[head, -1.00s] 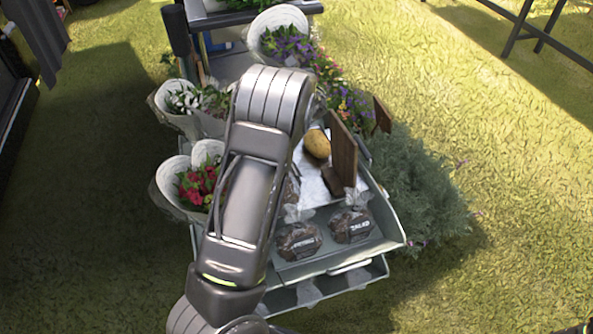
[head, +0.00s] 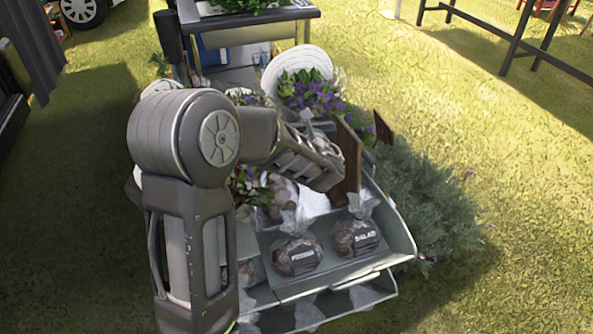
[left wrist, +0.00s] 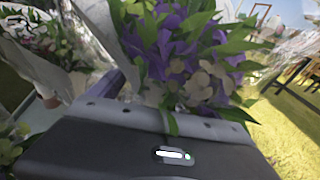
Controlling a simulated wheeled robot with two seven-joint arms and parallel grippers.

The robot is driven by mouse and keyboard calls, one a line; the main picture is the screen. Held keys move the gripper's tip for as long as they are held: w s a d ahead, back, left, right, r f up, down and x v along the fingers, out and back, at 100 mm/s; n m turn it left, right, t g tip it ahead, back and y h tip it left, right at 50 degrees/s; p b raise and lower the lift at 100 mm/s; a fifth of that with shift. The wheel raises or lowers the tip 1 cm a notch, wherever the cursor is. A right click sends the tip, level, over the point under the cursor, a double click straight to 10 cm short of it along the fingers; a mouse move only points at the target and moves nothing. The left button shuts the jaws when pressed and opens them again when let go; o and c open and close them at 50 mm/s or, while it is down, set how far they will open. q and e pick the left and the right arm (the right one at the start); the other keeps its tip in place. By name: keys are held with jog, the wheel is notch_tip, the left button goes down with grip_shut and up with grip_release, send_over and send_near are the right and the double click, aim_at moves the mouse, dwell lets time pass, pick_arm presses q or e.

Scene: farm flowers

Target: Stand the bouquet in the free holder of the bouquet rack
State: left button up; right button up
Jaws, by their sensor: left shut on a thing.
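The bouquet (head: 306,88), purple flowers and green leaves in a white paper cone, is at the upper middle of the head view. In the left wrist view its purple and pale blooms (left wrist: 185,55) fill the space just beyond my left gripper (left wrist: 165,118). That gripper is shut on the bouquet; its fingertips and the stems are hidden. In the head view my left arm reaches up from the bottom and bends right across the stand. The arm covers much of the rack's left side, and I cannot make out the free holder. My right gripper is not in view.
A tiered grey-green stand (head: 402,232) holds bagged loaves (head: 297,256). Brown boards (head: 349,160) stand upright beside my forearm. A bushy grey-green plant (head: 425,200) is at right. A table (head: 250,17) stands behind. Open grass lies at right.

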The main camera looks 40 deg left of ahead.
pick_arm(q)
notch_tip(320, 180, down, 6)
jog(key=shift+r+b, duration=0.1)
jog(key=shift+b, duration=0.8)
jog(key=shift+f+b, duration=0.7)
jog(key=shift+f, duration=1.2)
jog(key=shift+f, duration=0.2)
jog(key=o, duration=1.7)
